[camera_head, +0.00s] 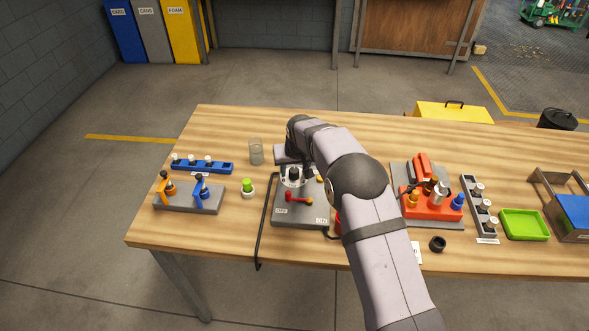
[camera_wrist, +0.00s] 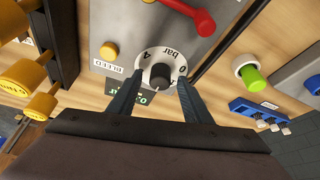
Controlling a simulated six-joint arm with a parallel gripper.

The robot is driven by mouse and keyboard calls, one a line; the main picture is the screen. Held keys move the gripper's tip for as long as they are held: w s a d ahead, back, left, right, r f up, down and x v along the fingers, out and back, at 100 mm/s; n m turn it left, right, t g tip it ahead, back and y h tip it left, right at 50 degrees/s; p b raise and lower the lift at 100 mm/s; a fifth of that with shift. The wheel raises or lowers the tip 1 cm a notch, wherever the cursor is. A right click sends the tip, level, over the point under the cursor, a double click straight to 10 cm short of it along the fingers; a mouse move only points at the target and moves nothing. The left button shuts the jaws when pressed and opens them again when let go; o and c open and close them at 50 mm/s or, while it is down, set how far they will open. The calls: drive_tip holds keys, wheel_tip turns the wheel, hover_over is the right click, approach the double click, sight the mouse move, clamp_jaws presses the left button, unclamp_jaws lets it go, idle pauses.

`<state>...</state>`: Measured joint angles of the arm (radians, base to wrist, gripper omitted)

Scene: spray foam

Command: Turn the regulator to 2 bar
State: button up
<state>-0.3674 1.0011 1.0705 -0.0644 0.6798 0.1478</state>
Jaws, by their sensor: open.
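The regulator is a black knob (camera_wrist: 161,76) on a round white dial (camera_wrist: 150,58), set on a grey panel. The dial reads "4", "bar" and "0" in the wrist view; its lower part is hidden. A pale mark shows at the knob's lower edge. My gripper (camera_wrist: 160,84) is open, with one finger on each side of the knob; I cannot tell whether they touch it. A dark display with green characters (camera_wrist: 127,98) is partly hidden by the left finger. In the head view the knob (camera_head: 294,173) shows beside my arm.
A red lever (camera_head: 298,198) and a yellow knob (camera_wrist: 109,51) marked BLEED share the panel (camera_head: 300,216). A green-capped item (camera_head: 248,187), a clear cup (camera_head: 256,152) and a blue rack (camera_head: 203,166) stand left. An orange-red fixture (camera_head: 430,207) stands right.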

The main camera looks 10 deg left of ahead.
drive_tip(key=shift+r, duration=0.15)
drive_tip(key=b+v, duration=0.2)
drive_tip(key=v, duration=0.5)
drive_tip(key=shift+s, duration=0.1)
idle(0.4)
drive_tip(key=s+d+m+g+h, duration=0.1)
drive_tip(key=s+d+g, duration=0.1)
drive_tip(key=s+d, duration=1.1)
drive_tip(key=s+d+f+m+g, duration=0.1)
drive_tip(key=s+d, duration=0.3)
drive_tip(key=s, duration=0.7)
drive_tip(key=s+d+f+m+g, duration=0.1)
drive_tip(key=s+d, duration=0.3)
drive_tip(key=s, duration=0.8)
drive_tip(key=shift+d+f, duration=0.3)
drive_tip(key=shift+f, duration=0.5)
